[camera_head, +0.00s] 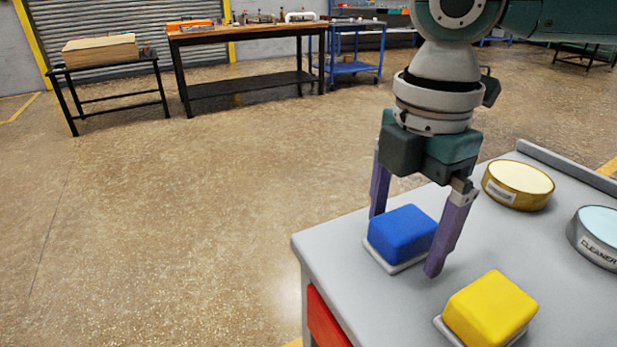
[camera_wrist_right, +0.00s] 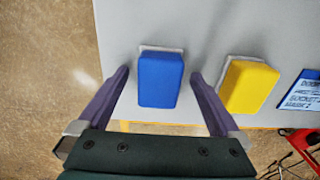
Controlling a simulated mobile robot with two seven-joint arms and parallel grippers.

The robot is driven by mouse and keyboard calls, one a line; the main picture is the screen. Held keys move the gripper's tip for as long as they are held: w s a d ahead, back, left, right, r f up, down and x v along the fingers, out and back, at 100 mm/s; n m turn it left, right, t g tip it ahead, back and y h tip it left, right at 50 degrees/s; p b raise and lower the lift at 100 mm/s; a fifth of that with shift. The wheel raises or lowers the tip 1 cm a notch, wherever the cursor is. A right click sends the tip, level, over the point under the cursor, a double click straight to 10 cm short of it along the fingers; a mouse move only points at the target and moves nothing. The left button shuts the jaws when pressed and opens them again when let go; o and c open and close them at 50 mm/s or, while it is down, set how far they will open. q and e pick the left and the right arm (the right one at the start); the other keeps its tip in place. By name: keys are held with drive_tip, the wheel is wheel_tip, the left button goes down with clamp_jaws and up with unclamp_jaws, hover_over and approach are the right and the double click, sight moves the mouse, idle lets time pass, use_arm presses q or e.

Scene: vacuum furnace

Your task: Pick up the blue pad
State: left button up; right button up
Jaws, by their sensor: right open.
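The blue pad (camera_head: 402,232) lies on a light base near the left corner of the grey tabletop. It also shows in the right wrist view (camera_wrist_right: 160,80), between the two fingers. My right gripper (camera_head: 405,243) points down over it and is open, with one purple finger on each side of the pad. In the right wrist view my right gripper (camera_wrist_right: 160,85) shows a gap between each finger and the pad. My left gripper is not in view.
A yellow pad (camera_head: 490,308) lies close to the right finger. A gold round tin (camera_head: 518,187) and a tin labelled cleaner (camera_head: 598,238) stand farther right on the grey table (camera_head: 385,299).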

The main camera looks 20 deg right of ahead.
sight(406, 221)
drive_tip(key=c, duration=1.5)
drive_tip(key=shift+r, duration=0.15)
wheel_tip(406, 221, up, 20)
drive_tip(key=p, duration=0.4)
